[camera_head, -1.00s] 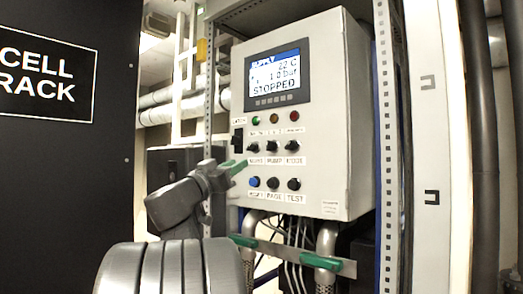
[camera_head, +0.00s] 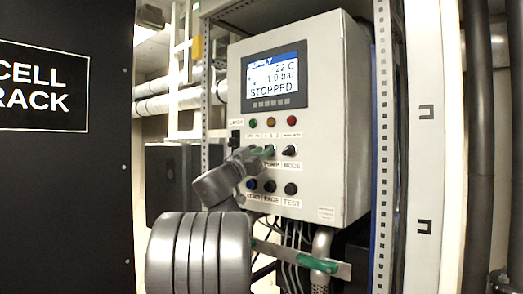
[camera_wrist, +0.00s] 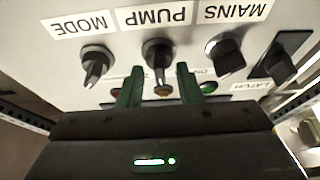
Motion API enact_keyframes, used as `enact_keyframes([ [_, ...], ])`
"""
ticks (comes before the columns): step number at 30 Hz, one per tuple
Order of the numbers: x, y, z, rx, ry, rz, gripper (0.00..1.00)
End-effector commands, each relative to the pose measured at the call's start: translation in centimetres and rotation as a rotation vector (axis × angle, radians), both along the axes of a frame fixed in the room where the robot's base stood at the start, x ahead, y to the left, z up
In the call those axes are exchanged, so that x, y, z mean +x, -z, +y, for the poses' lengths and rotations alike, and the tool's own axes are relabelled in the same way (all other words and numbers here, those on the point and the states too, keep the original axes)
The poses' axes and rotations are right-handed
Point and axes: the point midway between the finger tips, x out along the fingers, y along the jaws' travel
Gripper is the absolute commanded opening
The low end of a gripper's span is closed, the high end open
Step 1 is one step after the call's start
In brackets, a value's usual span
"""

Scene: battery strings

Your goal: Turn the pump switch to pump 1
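The pump switch (camera_wrist: 158,52) is a black rotary knob above its PUMP label in the head view; the wrist view shows it upside down. My gripper (camera_wrist: 160,80) is open, with one green finger on each side of the knob's near end and gaps at both sides. In the head view my gripper (camera_head: 266,152) is at the panel and covers most of the pump switch. I cannot tell which position the knob points to. The control box (camera_head: 340,120) has a display (camera_head: 275,78) reading SUPPLY, 22 C, 1.0 bar and STOPPED.
The MODE switch (camera_wrist: 96,62) and MAINS switch (camera_wrist: 225,55) flank the pump switch closely. Green, amber and red lamps (camera_head: 271,122) sit above, and several buttons (camera_head: 290,188) below. A black cell rack (camera_head: 65,200) stands left.

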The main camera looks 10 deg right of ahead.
Motion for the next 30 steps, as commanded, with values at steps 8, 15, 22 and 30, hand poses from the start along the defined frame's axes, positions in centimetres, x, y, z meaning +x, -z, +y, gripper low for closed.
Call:
enact_keyframes([
  [8, 0.00, 0.04, -0.01, 0.000, 0.000, 0.000, 0.18],
  [15, -0.01, 0.04, 0.00, 0.000, 0.000, 0.000, 0.00],
  [22, -0.08, 0.28, -0.03, -0.022, 0.001, 0.025, 0.00],
  [30, -0.23, 0.60, -0.10, -0.118, 0.000, 0.146, 0.00],
])
